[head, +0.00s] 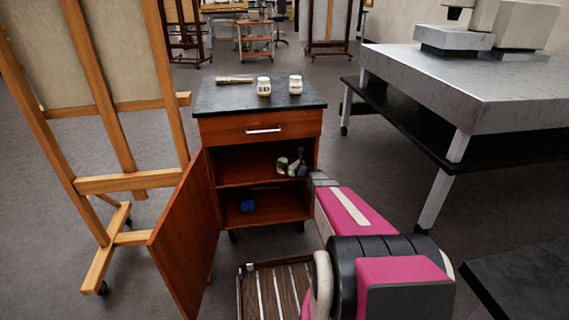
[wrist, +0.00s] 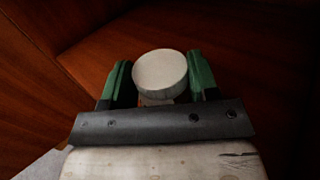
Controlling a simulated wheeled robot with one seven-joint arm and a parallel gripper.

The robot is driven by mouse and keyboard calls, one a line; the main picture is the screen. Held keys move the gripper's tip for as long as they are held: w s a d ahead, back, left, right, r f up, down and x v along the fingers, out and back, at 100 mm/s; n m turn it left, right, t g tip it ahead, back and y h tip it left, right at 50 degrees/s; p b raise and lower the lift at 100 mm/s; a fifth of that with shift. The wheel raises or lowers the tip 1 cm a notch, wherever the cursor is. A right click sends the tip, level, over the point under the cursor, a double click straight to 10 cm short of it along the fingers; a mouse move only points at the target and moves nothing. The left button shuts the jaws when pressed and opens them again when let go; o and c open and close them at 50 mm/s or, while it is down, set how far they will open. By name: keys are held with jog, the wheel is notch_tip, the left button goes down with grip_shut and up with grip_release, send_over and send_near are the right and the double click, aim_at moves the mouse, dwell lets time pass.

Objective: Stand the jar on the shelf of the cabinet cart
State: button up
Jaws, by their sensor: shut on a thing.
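The cabinet cart (head: 260,128) stands ahead with its door (head: 186,240) swung open to the left. Its inner shelf (head: 235,184) divides the space below the drawer into two compartments. My gripper (head: 291,167) reaches into the upper compartment at its right side. In the wrist view, my gripper's green fingers (wrist: 160,80) are shut on the jar, whose round white lid (wrist: 160,68) shows between them. The jar (head: 282,163) is small and dark in the head view. Its base is hidden, so I cannot tell whether it touches the shelf.
Two white-lidded jars (head: 264,87) (head: 295,85) and a brown roll-like item (head: 234,80) are on the cart's top. An easel (head: 110,130) stands left, a grey table (head: 470,90) right. A slatted wooden crate (head: 243,290) is in front.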

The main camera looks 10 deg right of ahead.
jog(key=o, duration=1)
